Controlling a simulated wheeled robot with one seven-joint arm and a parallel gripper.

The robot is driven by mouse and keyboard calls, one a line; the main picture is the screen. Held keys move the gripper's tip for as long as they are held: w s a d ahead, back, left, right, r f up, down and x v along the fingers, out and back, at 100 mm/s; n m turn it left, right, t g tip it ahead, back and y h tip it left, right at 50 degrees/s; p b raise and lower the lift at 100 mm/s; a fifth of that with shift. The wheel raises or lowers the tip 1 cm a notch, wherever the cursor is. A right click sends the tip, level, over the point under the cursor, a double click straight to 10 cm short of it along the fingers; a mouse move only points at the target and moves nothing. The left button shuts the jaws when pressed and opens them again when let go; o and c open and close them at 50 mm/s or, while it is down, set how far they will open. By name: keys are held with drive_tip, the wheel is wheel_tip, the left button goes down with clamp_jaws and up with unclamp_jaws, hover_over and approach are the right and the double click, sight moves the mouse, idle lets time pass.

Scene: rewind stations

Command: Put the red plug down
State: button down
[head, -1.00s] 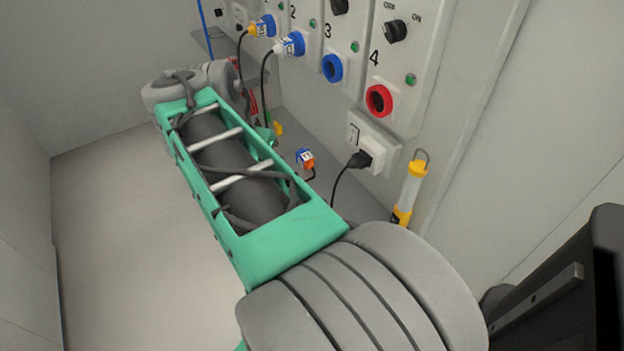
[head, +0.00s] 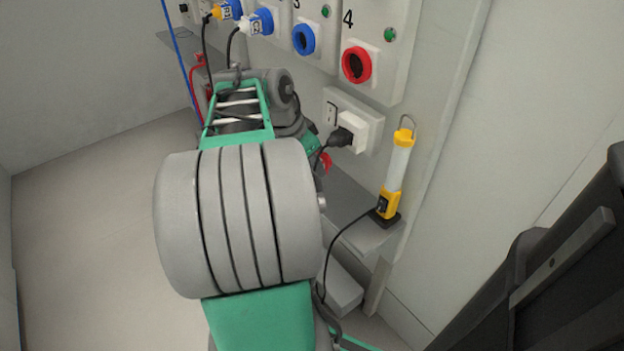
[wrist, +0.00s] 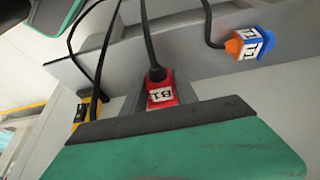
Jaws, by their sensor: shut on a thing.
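The red plug (wrist: 161,92) has a white label and a black cable, and sits between my gripper's (wrist: 160,103) jaws in the wrist view. My gripper is shut on it. In the head view a bit of the red plug (head: 326,163) shows beside the green end of my arm, close by the grey shelf (head: 350,205). In the wrist view the shelf (wrist: 200,78) lies behind the plug. I cannot tell whether the plug touches it. The jaws are mostly hidden in the head view.
A yellow work lamp (head: 393,175) stands at the shelf's right end. A black plug (head: 340,137) is in the white wall socket. The red socket (head: 357,64) of station 4 is empty. Cables hang nearby.

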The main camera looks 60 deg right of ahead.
drive_tip(key=shift+w+d+f, duration=0.1)
drive_tip(key=shift+d+f, duration=0.2)
drive_tip(key=shift+f, duration=0.1)
drive_tip(key=shift+w+d+f+b, duration=0.15)
drive_tip(key=shift+f+b, duration=0.4)
drive_tip(key=shift+f, duration=0.35)
drive_tip(key=shift+s+d+f+b, duration=0.15)
drive_tip(key=shift+f+b, duration=0.35)
drive_tip(key=shift+f, duration=0.35)
drive_tip(key=shift+w+f, duration=0.1)
drive_tip(key=shift+f, duration=0.15)
drive_tip(key=c, duration=0.7)
unclamp_jaws()
